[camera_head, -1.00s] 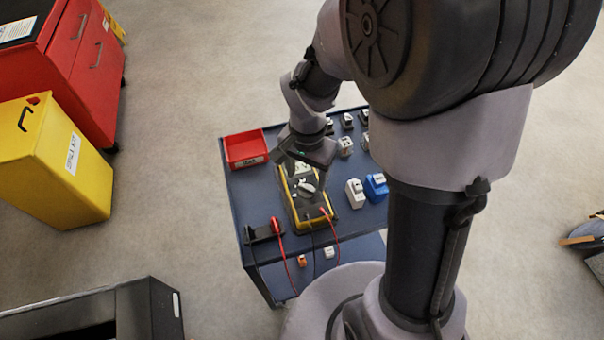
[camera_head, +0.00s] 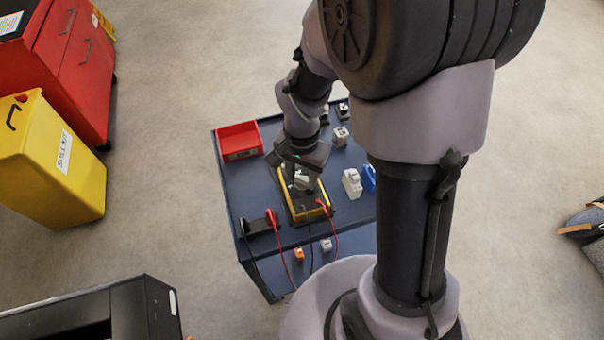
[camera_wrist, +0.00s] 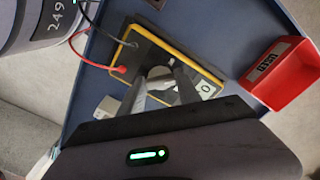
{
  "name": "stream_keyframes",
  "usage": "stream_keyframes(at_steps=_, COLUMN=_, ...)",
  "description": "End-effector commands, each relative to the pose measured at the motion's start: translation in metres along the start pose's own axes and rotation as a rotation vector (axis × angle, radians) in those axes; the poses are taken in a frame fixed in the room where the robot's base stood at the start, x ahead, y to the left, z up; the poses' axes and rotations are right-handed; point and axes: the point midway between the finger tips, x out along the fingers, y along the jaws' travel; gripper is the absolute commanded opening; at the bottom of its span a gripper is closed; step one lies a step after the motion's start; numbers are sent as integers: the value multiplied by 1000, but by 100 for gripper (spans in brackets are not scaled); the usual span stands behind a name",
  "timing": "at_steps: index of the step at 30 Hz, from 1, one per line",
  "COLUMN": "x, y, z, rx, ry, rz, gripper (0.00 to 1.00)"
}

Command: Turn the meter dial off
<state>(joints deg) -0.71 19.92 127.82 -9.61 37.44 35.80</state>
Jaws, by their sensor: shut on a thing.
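The meter (camera_head: 319,212) has a dark face and a yellow rim and lies on the blue cart top. It also shows in the wrist view (camera_wrist: 206,70), with a red and a black lead plugged in at one end. The pale grey dial (camera_wrist: 161,75) sits on the meter's face between my fingers, partly hidden by them. My gripper (camera_wrist: 160,82) is shut on the dial. In the head view my gripper (camera_head: 301,180) is over the far half of the meter and hides much of its face. I cannot read the dial's setting.
A red bin (camera_head: 240,142) stands at the cart's far left corner. White and blue blocks (camera_head: 352,183) stand to the right of the meter. A black holder with a red probe (camera_head: 259,224) is to its left. The leads hang over the cart's near edge.

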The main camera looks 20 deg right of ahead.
Motion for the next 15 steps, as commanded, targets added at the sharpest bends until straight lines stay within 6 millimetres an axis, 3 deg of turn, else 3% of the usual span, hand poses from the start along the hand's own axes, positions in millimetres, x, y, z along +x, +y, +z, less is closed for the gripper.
stream_keyframes(at_steps=8, x=-1, y=0, z=0, rx=-97, ry=0, rz=0, gripper=0)
stream_keyframes(at_steps=15, x=-2, y=1, z=0, rx=-290, ry=0, rz=1, gripper=0)
